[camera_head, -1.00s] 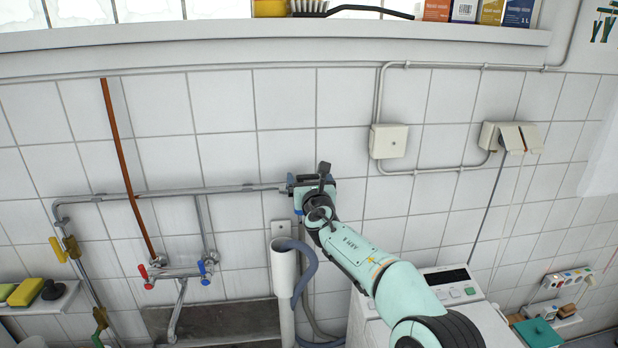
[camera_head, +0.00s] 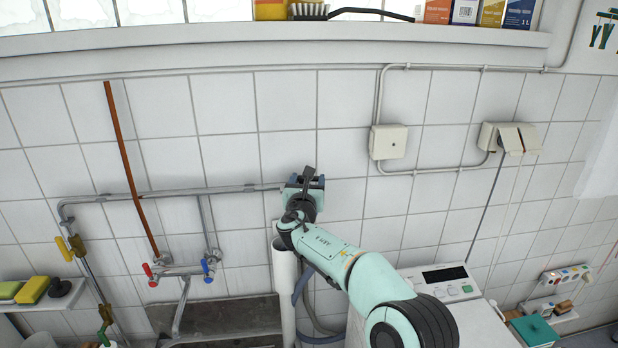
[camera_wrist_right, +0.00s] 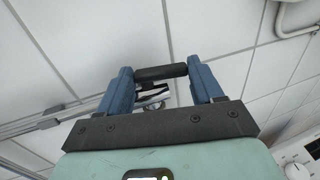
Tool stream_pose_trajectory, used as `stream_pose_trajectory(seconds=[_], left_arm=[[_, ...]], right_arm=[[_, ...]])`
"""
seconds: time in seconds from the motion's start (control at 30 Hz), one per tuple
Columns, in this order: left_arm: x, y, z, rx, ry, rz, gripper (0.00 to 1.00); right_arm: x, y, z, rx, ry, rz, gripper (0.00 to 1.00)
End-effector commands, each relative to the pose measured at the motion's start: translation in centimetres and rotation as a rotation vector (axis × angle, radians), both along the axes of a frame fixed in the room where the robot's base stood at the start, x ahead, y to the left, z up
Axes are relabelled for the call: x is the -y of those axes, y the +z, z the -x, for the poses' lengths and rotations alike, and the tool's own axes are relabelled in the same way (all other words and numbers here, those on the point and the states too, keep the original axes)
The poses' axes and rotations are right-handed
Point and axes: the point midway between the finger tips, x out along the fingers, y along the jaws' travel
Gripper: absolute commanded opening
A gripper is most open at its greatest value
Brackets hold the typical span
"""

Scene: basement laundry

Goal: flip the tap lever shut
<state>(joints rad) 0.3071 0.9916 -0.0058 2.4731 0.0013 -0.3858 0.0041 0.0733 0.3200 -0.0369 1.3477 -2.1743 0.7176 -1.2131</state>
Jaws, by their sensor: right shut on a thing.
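In the wrist view my right gripper (camera_wrist_right: 162,82) has its two blue fingers shut on a dark, rounded bar, the tap lever's grip (camera_wrist_right: 160,73). Bright metal tap parts (camera_wrist_right: 155,97) show behind and below it, partly hidden by the gripper. In the head view my right gripper (camera_head: 304,181) is against the tiled wall at the right end of the horizontal grey pipe (camera_head: 170,193). It hides the tap body and most of the lever there, so the lever's angle is hard to tell. My left gripper is not in view.
A white standpipe (camera_head: 285,290) with a grey hose (camera_head: 303,285) stands just below the gripper. A mixer tap (camera_head: 180,270) with red and blue handles is left, over a dark basin (camera_head: 230,317). A white washing machine (camera_head: 480,318) is at lower right. A shelf (camera_head: 280,45) runs above.

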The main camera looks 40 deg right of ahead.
Motion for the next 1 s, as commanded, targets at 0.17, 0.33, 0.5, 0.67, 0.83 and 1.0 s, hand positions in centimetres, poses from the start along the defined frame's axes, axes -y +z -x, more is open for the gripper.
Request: stream_pose_trajectory(seconds=[0.17, 0.33, 0.5, 0.67, 0.83, 1.0], left_arm=[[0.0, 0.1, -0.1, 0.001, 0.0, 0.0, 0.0], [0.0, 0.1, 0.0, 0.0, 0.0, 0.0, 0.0], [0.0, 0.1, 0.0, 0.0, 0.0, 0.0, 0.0], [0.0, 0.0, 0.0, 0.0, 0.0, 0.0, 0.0], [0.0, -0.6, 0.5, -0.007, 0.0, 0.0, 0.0], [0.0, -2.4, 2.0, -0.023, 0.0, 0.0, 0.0]], right_arm=[[-0.1, 0.2, 0.0, 0.002, -0.013, 0.005, 0.35], [-0.1, 0.2, 0.0, 0.002, -0.012, 0.005, 0.35], [-0.1, 0.2, 0.0, 0.002, -0.012, 0.004, 0.92], [-0.1, 0.1, 0.0, 0.001, -0.011, 0.004, 0.92], [-0.8, 0.0, 0.7, 0.001, -0.008, 0.004, 0.92], [-2.9, -0.3, 3.0, 0.001, -0.007, 0.002, 0.92]])
